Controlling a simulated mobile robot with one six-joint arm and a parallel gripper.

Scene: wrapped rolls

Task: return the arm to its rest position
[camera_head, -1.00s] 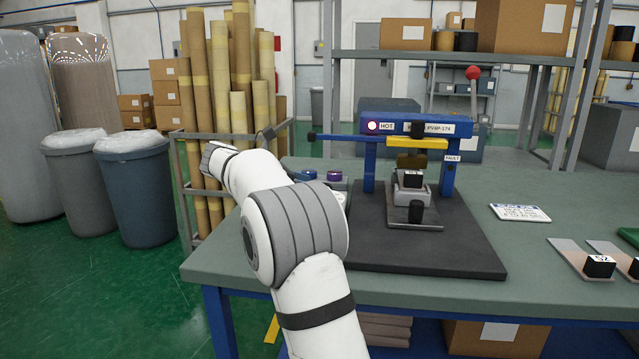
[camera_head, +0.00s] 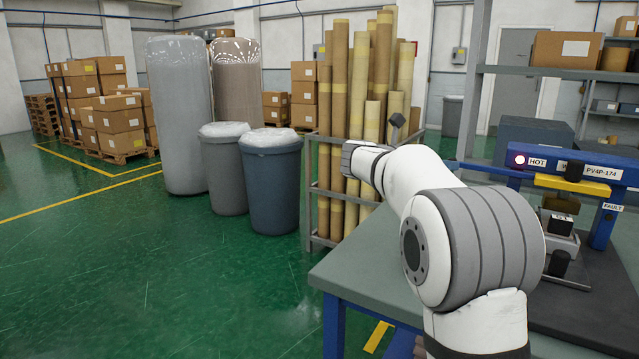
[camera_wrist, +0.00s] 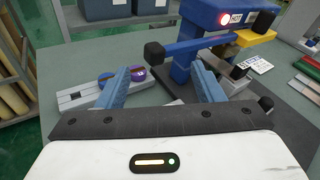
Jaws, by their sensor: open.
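My gripper shows in the wrist view (camera_wrist: 160,92), with its two blue fingers spread apart and nothing between them. In the head view my white and grey arm covers part of the workbench (camera_head: 360,275), and the fingers are hidden behind it. In the wrist view the fingers are above the bench, in front of the blue press (camera_wrist: 185,55). The press also stands at the right edge of the head view (camera_head: 597,168). A small black block (camera_head: 560,224) sits in the grey holder under it.
A rack of wrapped rolls (camera_head: 360,90) stands close behind my arm. Two bins (camera_head: 270,185) and tall wrapped rolls (camera_head: 180,110) stand left of it. The green floor at left is clear.

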